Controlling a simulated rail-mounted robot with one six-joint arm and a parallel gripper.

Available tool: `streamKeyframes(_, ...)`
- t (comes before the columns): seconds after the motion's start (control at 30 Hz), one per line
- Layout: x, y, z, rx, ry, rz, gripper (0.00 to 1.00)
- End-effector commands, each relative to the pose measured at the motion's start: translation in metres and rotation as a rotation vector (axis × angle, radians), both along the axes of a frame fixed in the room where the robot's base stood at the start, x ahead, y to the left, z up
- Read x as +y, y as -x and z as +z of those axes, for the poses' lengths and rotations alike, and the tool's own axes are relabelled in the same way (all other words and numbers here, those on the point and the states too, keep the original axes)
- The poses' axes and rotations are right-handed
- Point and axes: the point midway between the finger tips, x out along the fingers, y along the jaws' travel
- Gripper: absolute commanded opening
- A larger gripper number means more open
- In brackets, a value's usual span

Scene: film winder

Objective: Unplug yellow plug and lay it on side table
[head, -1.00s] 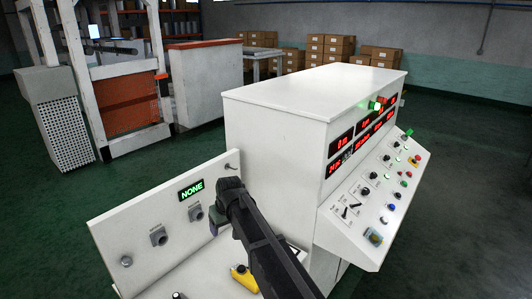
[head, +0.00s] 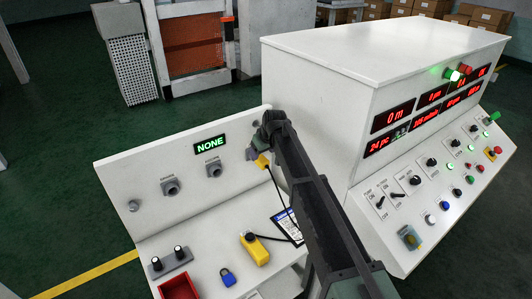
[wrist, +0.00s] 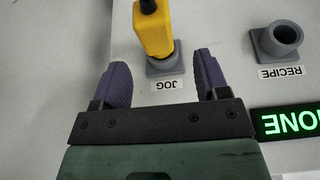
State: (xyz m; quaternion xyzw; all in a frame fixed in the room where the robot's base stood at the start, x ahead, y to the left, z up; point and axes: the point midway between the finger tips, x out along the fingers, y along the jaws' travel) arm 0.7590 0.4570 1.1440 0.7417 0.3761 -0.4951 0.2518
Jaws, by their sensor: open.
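The yellow plug (wrist: 153,28) sits in the grey socket (wrist: 166,66) labelled JOG in the wrist view. In the head view the yellow plug (head: 263,161) shows at the right end of the upright white panel, with a dark cable hanging down. My gripper (wrist: 161,60) is open, its two purple fingers apart on either side of the socket, with clear gaps. The plug body lies mostly beyond the fingertips. In the head view my gripper (head: 262,140) is at the panel, partly hiding the socket. The white side table (head: 208,262) lies below the panel.
Two empty sockets (head: 171,187) and a green NONE display (head: 210,143) are on the panel. The table holds a yellow pendant (head: 255,249), a blue padlock (head: 228,277), a red tray (head: 178,287) and a clipboard (head: 287,226). A white control console (head: 330,110) stands right.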

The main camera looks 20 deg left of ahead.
Motion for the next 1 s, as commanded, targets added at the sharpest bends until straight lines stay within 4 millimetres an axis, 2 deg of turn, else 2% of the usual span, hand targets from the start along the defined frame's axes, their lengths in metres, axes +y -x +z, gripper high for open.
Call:
streamKeyframes(0.03,0.004,-0.004,-0.024,0.000,0.000,0.000,0.68)
streamKeyframes(0.2,0.014,-0.011,-0.050,0.000,0.000,0.000,0.68)
streamKeyframes(0.53,0.016,-0.013,-0.050,0.000,0.000,-0.001,0.68)
streamKeyframes(0.9,0.016,-0.012,-0.050,0.000,0.000,-0.001,0.13)
streamKeyframes(0.93,0.016,-0.013,-0.050,0.000,0.000,-0.001,0.33)
streamKeyframes(1.0,0.016,-0.013,-0.050,0.000,0.000,-0.001,0.23)
